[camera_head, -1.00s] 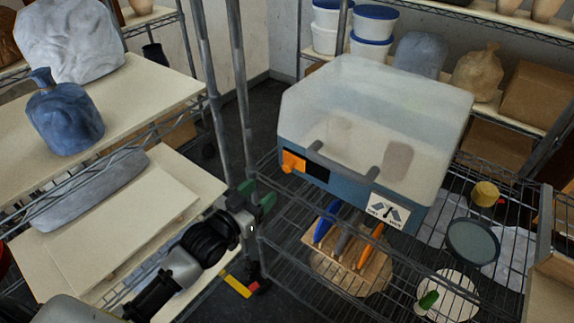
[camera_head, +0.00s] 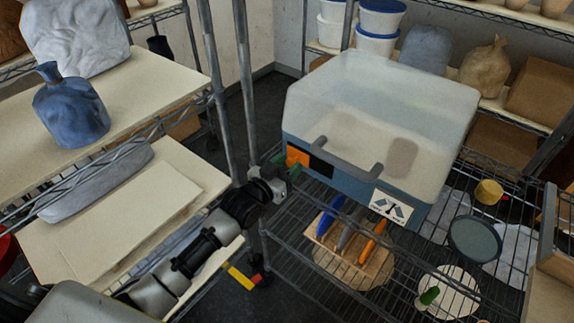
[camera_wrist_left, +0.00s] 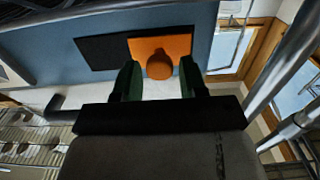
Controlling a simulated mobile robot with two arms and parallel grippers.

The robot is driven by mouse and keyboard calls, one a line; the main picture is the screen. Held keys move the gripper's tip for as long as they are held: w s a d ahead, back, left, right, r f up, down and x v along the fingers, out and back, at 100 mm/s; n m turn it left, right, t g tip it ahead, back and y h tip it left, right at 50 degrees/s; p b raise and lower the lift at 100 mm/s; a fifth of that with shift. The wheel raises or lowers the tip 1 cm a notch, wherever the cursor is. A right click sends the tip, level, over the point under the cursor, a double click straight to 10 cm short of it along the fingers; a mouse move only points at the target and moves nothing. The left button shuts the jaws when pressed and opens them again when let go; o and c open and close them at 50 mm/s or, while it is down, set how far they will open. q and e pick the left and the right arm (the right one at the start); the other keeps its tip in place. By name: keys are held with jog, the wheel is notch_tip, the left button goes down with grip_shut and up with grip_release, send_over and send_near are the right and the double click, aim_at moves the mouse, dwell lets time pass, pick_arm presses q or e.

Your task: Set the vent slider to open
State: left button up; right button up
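The vent slider is an orange plate (camera_head: 297,156) with a round orange knob, on the blue front of the clear-lidded box (camera_head: 375,120). It covers the left part of a black opening (camera_head: 320,166) in the head view. In the left wrist view, which looks upside down, the orange knob (camera_wrist_left: 159,66) stands out between my green fingertips, with the dark opening (camera_wrist_left: 103,53) to its left. My left gripper (camera_head: 284,174) is open just in front of the slider; in the wrist view its fingers (camera_wrist_left: 159,78) are apart, with gaps to the knob. My right gripper is not in view.
A white card with dark symbols (camera_head: 391,206) is on the box's front right. A dark handle (camera_head: 347,160) crosses the front of the lid. A wire shelf below holds a wooden block with coloured tools (camera_head: 350,240). A metal shelf post (camera_head: 244,90) stands close to my left arm.

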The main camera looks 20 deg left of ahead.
pick_arm(q)
grip_shut()
jog(key=d, duration=0.1)
jog(key=s+d+p, duration=0.1)
jog(key=d, duration=0.1)
jog(key=d+p, duration=0.1)
jog(key=d, duration=0.1)
jog(key=shift+s, duration=0.4)
jog(key=shift+s+d+p, duration=0.15)
jog(key=shift+d+p, duration=0.15)
jog(key=shift+d, duration=0.15)
jog(key=shift+f, duration=0.1)
jog(key=shift+o, duration=0.3)
grip_release()
jog(key=shift+o, duration=1.1)
jog(key=shift+d, duration=0.1)
